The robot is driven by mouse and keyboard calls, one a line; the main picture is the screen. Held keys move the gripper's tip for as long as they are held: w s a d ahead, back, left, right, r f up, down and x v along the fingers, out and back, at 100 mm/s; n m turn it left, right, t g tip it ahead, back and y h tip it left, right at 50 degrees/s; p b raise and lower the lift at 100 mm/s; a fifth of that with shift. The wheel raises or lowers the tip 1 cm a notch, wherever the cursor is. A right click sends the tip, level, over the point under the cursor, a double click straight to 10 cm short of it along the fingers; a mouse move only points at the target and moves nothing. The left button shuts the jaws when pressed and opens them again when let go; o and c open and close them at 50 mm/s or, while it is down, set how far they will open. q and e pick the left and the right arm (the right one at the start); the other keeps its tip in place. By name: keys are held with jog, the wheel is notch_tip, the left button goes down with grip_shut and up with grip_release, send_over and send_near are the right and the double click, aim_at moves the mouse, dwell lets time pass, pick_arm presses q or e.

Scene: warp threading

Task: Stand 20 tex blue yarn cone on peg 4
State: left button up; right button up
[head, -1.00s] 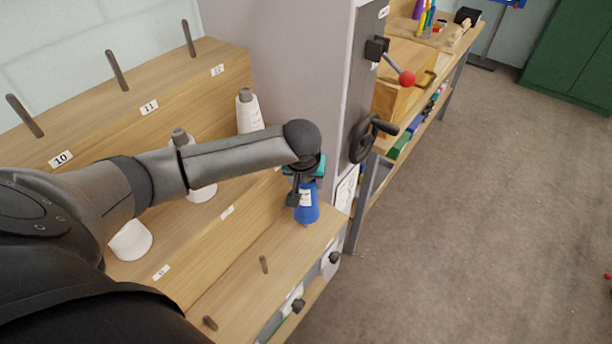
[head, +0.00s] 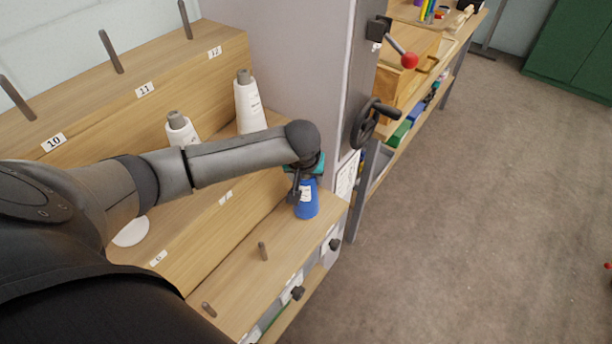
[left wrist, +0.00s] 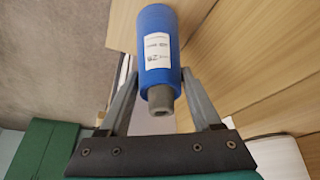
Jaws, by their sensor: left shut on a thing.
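The blue yarn cone (head: 307,202) has a white label and a grey tip. It is upright at the right end of the lowest wooden step (head: 237,277). My left gripper (head: 303,186) is shut on its upper part. In the left wrist view the blue cone (left wrist: 157,35) sits between the two fingers of the left gripper (left wrist: 160,92). Any peg under the cone is hidden, and I cannot tell whether its base touches the wood. Two bare pegs show on this step, one in the middle (head: 262,251) and one nearer (head: 209,309). My right gripper is out of view.
White cones stand on the middle step, one at the back (head: 249,105) and one (head: 181,131) partly behind my arm. The top step has bare pegs above labels 10, 11 and 12. A grey cabinet side (head: 310,75) rises close behind the blue cone.

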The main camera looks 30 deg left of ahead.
pick_arm(q)
jog(key=shift+f, duration=0.65)
jog(key=o, duration=1.2)
jog(key=p+v, duration=0.4)
jog(key=v, duration=1.1)
jog(key=shift+r+p, duration=0.15)
jog(key=shift+p, duration=0.2)
